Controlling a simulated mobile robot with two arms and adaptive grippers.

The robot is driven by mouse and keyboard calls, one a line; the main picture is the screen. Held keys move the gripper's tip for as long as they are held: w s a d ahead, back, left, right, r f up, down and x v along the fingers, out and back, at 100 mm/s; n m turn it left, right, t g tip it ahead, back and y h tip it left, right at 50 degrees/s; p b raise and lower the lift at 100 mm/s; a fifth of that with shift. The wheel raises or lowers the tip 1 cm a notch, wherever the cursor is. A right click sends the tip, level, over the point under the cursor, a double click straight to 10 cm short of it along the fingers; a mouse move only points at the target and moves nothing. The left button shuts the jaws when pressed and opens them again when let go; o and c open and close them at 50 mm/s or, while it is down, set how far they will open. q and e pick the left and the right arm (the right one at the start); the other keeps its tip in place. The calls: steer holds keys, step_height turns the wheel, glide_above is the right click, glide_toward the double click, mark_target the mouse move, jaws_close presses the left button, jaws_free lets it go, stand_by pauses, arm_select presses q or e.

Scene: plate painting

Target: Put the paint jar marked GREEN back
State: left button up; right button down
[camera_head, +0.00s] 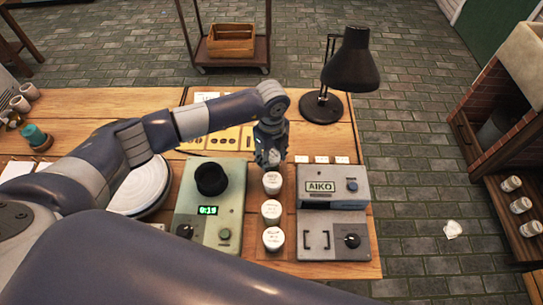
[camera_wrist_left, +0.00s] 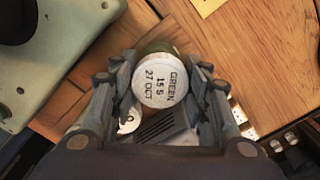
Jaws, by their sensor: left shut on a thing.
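The GREEN paint jar (camera_wrist_left: 160,85), with a white lid reading "GREEN 15 S 27 OCT" and a green side, is between the fingers of my left gripper (camera_wrist_left: 160,90) in the left wrist view. The gripper is shut on it. In the head view my left gripper (camera_head: 270,158) points down at the far end of a row of white-lidded jars (camera_head: 271,211) and hides the held jar. Another white lid (camera_wrist_left: 127,123) shows partly beside the held jar in the wrist view. I cannot tell whether the held jar touches the surface. My right gripper is not in view.
A green device (camera_head: 212,205) with a dark knob stands left of the jar row, and a grey AIKO device (camera_head: 332,212) stands right. A black lamp (camera_head: 350,75) stands behind. More white-lidded jars (camera_head: 520,205) sit on a shelf at the right.

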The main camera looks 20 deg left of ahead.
mark_target(272, 156)
arm_select(q)
steer(key=shift+f, duration=0.65)
steer(key=o, duration=1.1)
steer(key=shift+o, duration=0.2)
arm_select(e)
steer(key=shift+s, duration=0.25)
arm_select(q)
steer(key=shift+r, duration=0.1)
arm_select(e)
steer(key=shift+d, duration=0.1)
arm_select(q)
steer(key=shift+r, duration=0.55)
step_height(272, 156, up, 10)
steer(key=b, duration=0.3)
steer(key=shift+r, duration=0.6)
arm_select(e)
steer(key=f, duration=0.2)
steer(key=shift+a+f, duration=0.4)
